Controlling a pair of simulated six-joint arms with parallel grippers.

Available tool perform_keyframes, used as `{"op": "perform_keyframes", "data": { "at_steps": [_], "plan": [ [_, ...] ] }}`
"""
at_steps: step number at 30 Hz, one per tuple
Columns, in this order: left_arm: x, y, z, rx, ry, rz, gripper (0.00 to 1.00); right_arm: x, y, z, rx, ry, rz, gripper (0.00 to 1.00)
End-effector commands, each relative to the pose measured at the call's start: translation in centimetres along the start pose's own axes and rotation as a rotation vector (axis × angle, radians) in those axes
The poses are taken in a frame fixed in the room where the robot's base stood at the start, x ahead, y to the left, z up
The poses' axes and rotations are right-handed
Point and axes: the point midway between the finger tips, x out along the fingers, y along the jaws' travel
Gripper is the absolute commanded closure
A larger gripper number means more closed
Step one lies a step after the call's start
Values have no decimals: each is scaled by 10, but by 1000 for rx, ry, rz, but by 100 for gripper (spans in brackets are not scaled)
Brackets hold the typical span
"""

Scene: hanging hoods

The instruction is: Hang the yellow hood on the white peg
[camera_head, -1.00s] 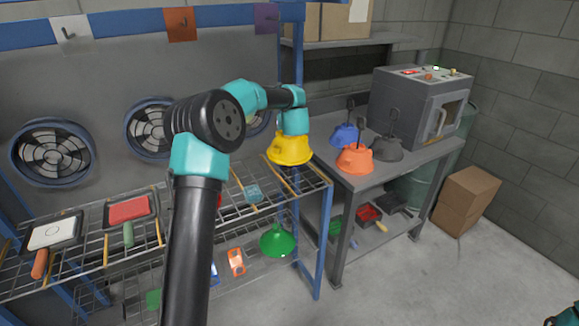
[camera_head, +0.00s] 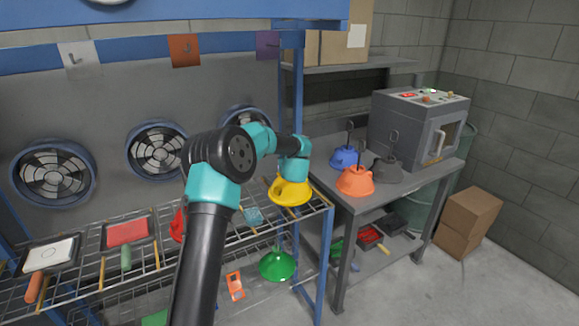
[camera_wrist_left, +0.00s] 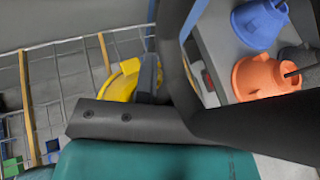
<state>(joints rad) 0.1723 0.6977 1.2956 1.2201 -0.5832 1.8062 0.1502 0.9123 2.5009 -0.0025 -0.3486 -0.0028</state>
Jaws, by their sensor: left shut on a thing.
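The yellow hood (camera_head: 289,194) is in my left gripper (camera_head: 293,174), in front of or over the right end of the wire shelf. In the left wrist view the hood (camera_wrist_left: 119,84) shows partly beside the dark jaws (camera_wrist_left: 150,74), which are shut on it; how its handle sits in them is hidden. The white peg plate (camera_head: 79,60) with a small dark hook is on the blue rail at the upper left, well left of the gripper and higher. My right gripper is not in view.
An orange peg plate (camera_head: 184,50) and a purple one (camera_head: 267,44) share the rail. Orange (camera_head: 355,182), blue (camera_head: 344,157) and grey (camera_head: 386,170) hoods stand on the bench. A green funnel-like thing (camera_head: 277,265) is below the shelf.

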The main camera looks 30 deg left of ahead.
Motion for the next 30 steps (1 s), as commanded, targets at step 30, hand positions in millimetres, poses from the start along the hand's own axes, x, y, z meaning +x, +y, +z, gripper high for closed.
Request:
{"op": "perform_keyframes", "data": {
  "at_steps": [30],
  "plan": [
    [5,0,-11,-1,-1,1,64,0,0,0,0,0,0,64]
  ]
}}
